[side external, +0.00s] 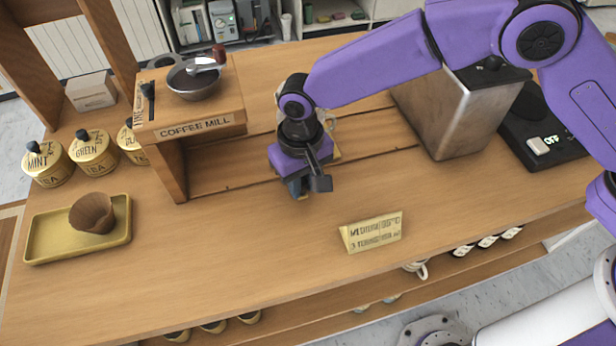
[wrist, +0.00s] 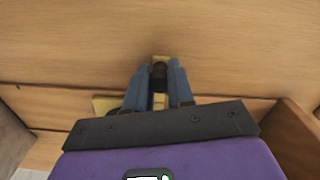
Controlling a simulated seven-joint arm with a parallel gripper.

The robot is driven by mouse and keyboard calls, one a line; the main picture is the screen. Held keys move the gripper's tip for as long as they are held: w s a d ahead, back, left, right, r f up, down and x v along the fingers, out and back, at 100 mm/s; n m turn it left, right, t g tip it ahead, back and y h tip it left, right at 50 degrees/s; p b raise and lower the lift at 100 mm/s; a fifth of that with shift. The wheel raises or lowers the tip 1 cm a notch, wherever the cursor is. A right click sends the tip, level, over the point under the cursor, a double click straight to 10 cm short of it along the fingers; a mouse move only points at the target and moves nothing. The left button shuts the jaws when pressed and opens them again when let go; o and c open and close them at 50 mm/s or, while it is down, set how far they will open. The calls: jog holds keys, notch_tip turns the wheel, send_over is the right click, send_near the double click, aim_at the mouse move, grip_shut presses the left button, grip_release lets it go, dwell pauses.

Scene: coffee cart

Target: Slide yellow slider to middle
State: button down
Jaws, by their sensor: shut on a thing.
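The yellow slider is mostly hidden under my gripper (side external: 302,190). A small yellow edge of the slider (side external: 335,156) shows just right of the gripper in the side view. In the wrist view, yellow parts of the slider (wrist: 160,102) show between and beside the fingers. My gripper's blue fingers (wrist: 158,76) point down and are shut on a small dark knob (wrist: 158,74) at the slider. Dark grooves (side external: 235,187) run across the counter on either side of the gripper. The slider's full outline is hidden.
The coffee mill stand (side external: 190,128) is to the left and a metal box (side external: 447,112) to the right. A yellow sign (side external: 372,232) stands in front. Tea tins (side external: 96,150) and a yellow tray (side external: 50,243) are at far left. The front counter is mostly clear.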

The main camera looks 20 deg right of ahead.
jog(key=shift+r, duration=0.1)
jog(key=c, duration=1)
grip_release()
notch_tip(320, 180, up, 17)
jog(key=shift+r, duration=0.2)
jog(key=shift+d, duration=0.1)
jog(key=s+d+f+n, duration=0.1)
jog(key=s+d+n, duration=0.2)
jog(key=s+d, duration=0.4)
jog(key=s+d+f+n, duration=0.1)
jog(key=s+d+n, duration=0.2)
jog(key=d, duration=1.5)
jog(key=s+d+f+n, duration=0.1)
jog(key=s+d+n, duration=0.2)
jog(key=s+d, duration=0.8)
jog(key=shift+d+f+n, duration=0.15)
jog(key=shift+d+f, duration=0.05)
jog(key=shift+d, duration=0.3)
jog(key=shift+d+f+n, duration=0.15)
jog(key=shift+d, duration=0.35)
